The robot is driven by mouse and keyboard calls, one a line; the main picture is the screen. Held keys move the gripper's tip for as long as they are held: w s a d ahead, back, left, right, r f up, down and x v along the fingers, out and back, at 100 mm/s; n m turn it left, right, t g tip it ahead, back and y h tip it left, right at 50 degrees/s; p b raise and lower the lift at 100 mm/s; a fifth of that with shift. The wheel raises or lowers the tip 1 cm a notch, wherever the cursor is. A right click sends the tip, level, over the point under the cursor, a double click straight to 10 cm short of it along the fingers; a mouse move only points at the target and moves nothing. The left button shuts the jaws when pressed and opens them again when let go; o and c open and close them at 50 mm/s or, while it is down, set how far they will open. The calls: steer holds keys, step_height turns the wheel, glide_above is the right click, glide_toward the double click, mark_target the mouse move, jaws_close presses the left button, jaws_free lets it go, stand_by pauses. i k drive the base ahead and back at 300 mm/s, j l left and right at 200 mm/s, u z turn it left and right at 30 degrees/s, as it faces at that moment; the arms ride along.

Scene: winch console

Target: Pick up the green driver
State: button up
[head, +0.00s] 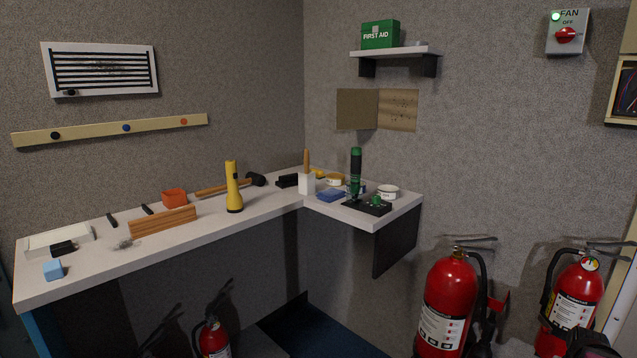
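The green driver (355,172) stands upright near the right end of the white L-shaped bench (265,224) in the head view. My gripper is not clearly in view, and nothing is seen holding the driver.
Close to the driver are a blue cloth-like item (330,195), a white round dish (387,192) and a white block with a wooden handle (307,183). A yellow flashlight (233,188) stands further left. Red extinguishers (446,300) (572,305) stand at right. A shelf (395,51) hangs above.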

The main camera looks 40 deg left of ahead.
mark_target(356, 181)
steer(key=k+j+u, duration=0.3)
steer(key=i+l+u, duration=0.2)
steer(key=u, duration=0.3)
steer(key=i+l+u, duration=0.1)
steer(key=l+u, duration=0.15)
steer(key=u, duration=0.25)
steer(key=i+l+u, duration=0.1)
steer(key=l+u, duration=0.2)
steer(key=u, duration=0.2)
steer(key=k+l, duration=0.1)
steer(key=l, duration=0.65)
steer(key=j, duration=0.35)
steer(key=i+j, duration=0.1)
steer(key=j, duration=0.25)
steer(key=u, duration=0.05)
